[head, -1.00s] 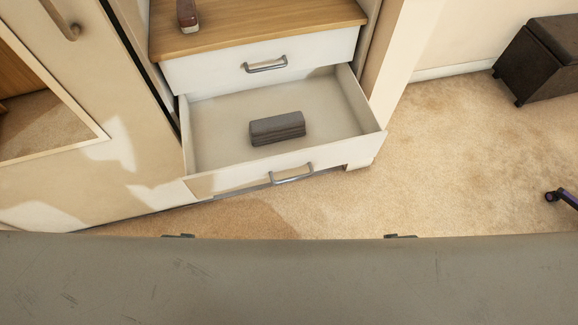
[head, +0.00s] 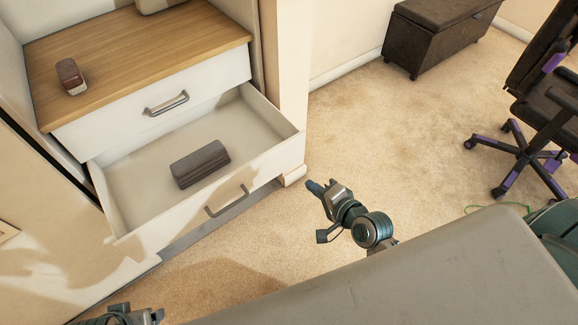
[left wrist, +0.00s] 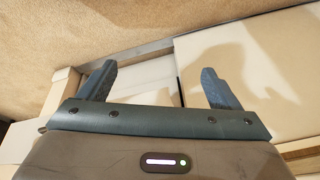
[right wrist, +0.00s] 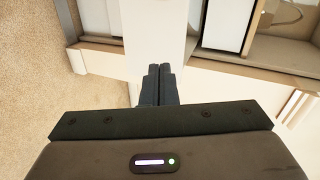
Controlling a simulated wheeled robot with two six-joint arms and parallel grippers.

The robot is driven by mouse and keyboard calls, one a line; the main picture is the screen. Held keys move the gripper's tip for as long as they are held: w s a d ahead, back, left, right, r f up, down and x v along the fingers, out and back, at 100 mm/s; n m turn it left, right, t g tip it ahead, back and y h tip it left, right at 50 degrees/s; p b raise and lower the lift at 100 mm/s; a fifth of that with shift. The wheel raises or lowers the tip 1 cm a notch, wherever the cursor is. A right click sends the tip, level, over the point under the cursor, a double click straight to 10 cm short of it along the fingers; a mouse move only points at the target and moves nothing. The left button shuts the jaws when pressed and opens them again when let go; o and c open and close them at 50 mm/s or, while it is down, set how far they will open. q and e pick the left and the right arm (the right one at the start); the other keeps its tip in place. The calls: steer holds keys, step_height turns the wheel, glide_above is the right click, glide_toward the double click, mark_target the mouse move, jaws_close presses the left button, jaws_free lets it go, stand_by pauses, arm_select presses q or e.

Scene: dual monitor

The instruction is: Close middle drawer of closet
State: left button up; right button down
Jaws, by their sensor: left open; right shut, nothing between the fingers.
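The closet's open drawer (head: 125,175) is white and sticks out below a shut white drawer (head: 205,75). A folded dark grey cloth (head: 200,163) lies inside it. Its grey bar handle (head: 228,202) is on the front panel, with nothing touching it. My right gripper (head: 316,187) is shut and empty, to the right of the drawer's front corner and apart from it. Its closed fingers also show in the right wrist view (right wrist: 159,72). My left gripper (head: 158,315) is partly cut off at the bottom edge. The left wrist view shows its fingers (left wrist: 158,75) spread and empty.
A wooden top (head: 130,50) carries a small brown-red object (head: 70,76). A white post (head: 287,85) stands right of the drawers. Carpet (head: 390,130) is clear on the right, up to an office chair (head: 530,150) and a dark ottoman (head: 435,38).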

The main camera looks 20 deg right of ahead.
steer(key=r+m, duration=0.1)
glide_toward(276, 151)
steer(key=shift+t, duration=0.3)
steer(key=x, duration=0.2)
steer(key=f+b+x, duration=0.1)
steer(key=x, duration=0.2)
arm_select(q)
steer(key=shift+d+r+t, duration=0.45)
steer(key=shift+r+t, duration=0.05)
steer(key=shift+r, duration=0.1)
arm_select(e)
steer(key=shift+w+a, duration=0.25)
steer(key=shift+w, duration=0.35)
steer(key=shift+w, duration=0.1)
